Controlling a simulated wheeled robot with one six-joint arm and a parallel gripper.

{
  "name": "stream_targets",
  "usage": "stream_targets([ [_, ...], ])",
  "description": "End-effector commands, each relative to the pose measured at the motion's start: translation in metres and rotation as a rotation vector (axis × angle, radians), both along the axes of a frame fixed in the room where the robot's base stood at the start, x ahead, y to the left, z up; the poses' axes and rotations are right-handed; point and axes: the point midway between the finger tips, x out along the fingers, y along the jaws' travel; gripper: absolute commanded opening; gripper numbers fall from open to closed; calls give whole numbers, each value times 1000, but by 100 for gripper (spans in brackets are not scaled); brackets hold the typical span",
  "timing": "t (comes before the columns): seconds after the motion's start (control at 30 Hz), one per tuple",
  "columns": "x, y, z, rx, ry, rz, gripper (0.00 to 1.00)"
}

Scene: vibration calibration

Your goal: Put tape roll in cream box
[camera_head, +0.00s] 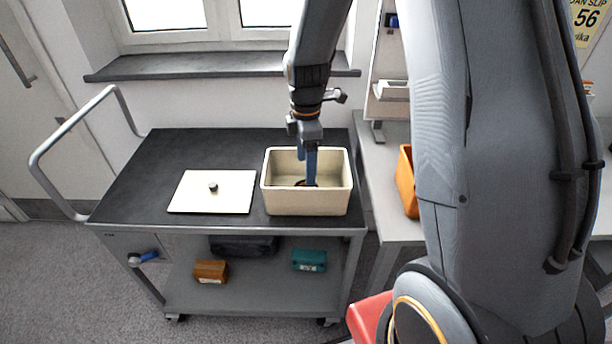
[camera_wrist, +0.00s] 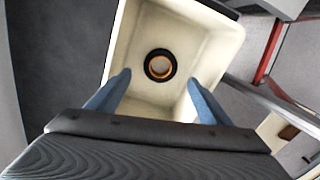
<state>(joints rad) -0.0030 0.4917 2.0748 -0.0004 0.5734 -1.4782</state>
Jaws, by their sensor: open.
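The cream box (camera_head: 308,203) stands open on the right part of the cart's dark top. Its rim and inner walls also show in the wrist view (camera_wrist: 215,35). The tape roll (camera_wrist: 148,65), a dark ring with an orange-brown inside, lies flat on the box floor in the wrist view. In the head view only a small dark and orange part of it shows, low inside the box. My gripper (camera_head: 309,184) points down into the box. In the wrist view its two blue fingers (camera_wrist: 161,88) are spread wide and empty, with the roll beyond them, apart from both.
A cream lid (camera_head: 228,192) with a dark knob lies on the cart top (camera_head: 165,155) left of the box. An orange bin (camera_head: 406,182) stands on the grey table to the right. Brown (camera_head: 210,271) and teal (camera_head: 309,260) boxes sit on the lower shelf.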

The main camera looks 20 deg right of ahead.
Motion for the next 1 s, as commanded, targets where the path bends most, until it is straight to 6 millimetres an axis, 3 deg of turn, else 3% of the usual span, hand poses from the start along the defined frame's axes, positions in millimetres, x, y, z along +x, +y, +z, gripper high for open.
stream_targets([
  [0.3, 1, 0, 58, 0, -2, 0, 73],
  [0.57, -5, 0, 75, 0, 0, -33, 73],
  [0.77, -41, 0, 72, 3, -8, -339, 73],
  [1.0, -108, 0, 63, 14, -24, -903, 73],
])
